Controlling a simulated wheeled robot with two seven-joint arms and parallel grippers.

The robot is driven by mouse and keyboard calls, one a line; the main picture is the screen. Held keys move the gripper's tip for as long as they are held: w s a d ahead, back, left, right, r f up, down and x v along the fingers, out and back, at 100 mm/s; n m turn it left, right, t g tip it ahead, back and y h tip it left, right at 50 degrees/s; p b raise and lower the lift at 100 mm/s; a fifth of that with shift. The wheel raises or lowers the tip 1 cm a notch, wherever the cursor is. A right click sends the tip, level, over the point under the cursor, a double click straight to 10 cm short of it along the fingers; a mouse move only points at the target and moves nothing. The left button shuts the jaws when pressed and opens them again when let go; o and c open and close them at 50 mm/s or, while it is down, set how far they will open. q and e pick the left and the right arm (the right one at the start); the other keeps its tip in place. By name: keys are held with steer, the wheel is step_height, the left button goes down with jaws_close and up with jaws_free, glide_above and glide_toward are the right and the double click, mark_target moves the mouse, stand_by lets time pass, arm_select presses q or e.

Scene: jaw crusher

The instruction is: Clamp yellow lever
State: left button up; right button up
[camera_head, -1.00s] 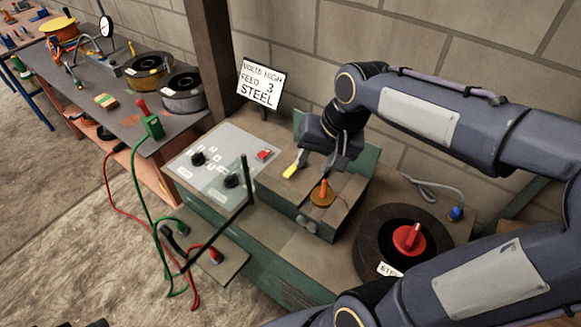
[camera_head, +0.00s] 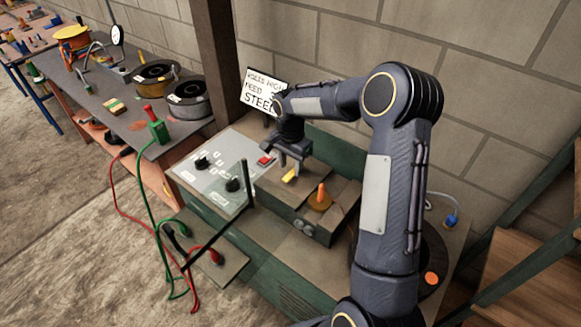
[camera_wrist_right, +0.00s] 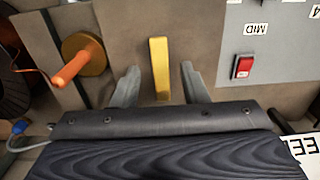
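The yellow lever (camera_head: 290,175) stands on top of the brown feeder box (camera_head: 328,215) of the green machine. It also shows in the right wrist view (camera_wrist_right: 159,68), upright in the picture and between my two fingers. My right gripper (camera_head: 289,166) is right above the lever. In the right wrist view my right gripper (camera_wrist_right: 158,85) is open, with a clear gap on each side of the lever, and its fingers do not visibly touch it. My left gripper is not in view.
An orange knob (camera_head: 322,197) stands on the same box, right of the lever. A grey control panel (camera_head: 213,178) with dark knobs and a red switch (camera_head: 265,161) lies to the left. A white sign (camera_head: 260,95) stands behind, partly covered by my arm.

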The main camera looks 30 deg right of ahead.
steer(key=shift+f, duration=1.05)
steer(key=shift+c, duration=0.3)
jaws_close()
